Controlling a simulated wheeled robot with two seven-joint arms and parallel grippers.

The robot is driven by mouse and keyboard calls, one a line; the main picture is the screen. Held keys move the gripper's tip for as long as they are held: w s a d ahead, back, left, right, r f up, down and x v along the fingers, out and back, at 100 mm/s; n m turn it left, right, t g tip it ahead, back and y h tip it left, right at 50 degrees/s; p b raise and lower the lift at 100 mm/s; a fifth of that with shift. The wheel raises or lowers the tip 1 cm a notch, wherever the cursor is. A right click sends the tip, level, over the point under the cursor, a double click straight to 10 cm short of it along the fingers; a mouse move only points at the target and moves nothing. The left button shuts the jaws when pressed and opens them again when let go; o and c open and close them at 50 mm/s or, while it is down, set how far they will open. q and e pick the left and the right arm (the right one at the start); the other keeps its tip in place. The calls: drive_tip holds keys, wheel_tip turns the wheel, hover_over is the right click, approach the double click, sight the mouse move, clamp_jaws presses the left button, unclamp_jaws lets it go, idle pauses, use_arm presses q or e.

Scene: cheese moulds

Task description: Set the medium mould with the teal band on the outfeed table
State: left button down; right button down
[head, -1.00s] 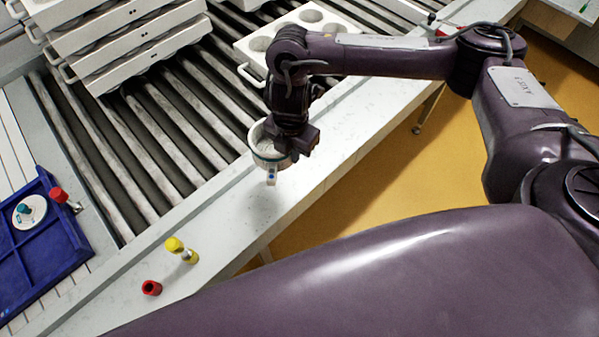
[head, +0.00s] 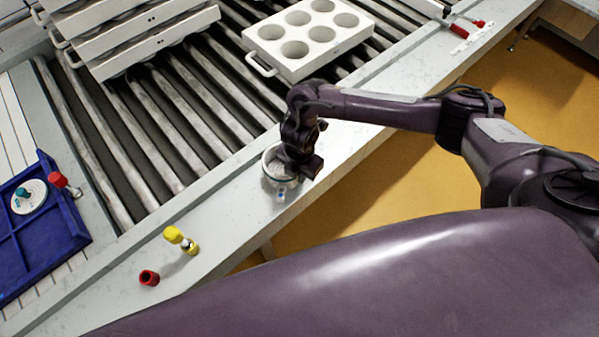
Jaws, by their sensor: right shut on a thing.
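A small round white mould (head: 271,172) is in the head view, over the pale ledge along the roller conveyor. A narrow white tag with a blue mark (head: 281,196) hangs at its front. The band's colour is hard to make out now. My right gripper (head: 299,166) is shut on the mould's right side and hides part of it. Whether the mould touches the ledge I cannot tell. My left gripper is not in view. I cannot tell which surface is the outfeed table.
A white block mould with several round cavities (head: 320,62) lies on the rollers (head: 165,150), beside stacked white trays (head: 150,45). A yellow-capped bottle (head: 190,246) and a red one (head: 149,278) stand on the ledge (head: 225,215). A blue divided tray (head: 60,245) is at left.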

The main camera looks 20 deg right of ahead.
drive_tip(key=shift+f, duration=0.1)
drive_tip(key=c, duration=1.6)
unclamp_jaws()
drive_tip(key=shift+o, duration=0.2)
drive_tip(key=shift+r, duration=0.35)
wheel_tip(320, 180, up, 6)
drive_tip(key=shift+r, duration=0.25)
wheel_tip(320, 180, up, 5)
drive_tip(key=shift+r+p, duration=0.1)
drive_tip(key=shift+p, duration=1.15)
drive_tip(key=shift+s+a, duration=0.1)
drive_tip(key=shift+a, duration=0.05)
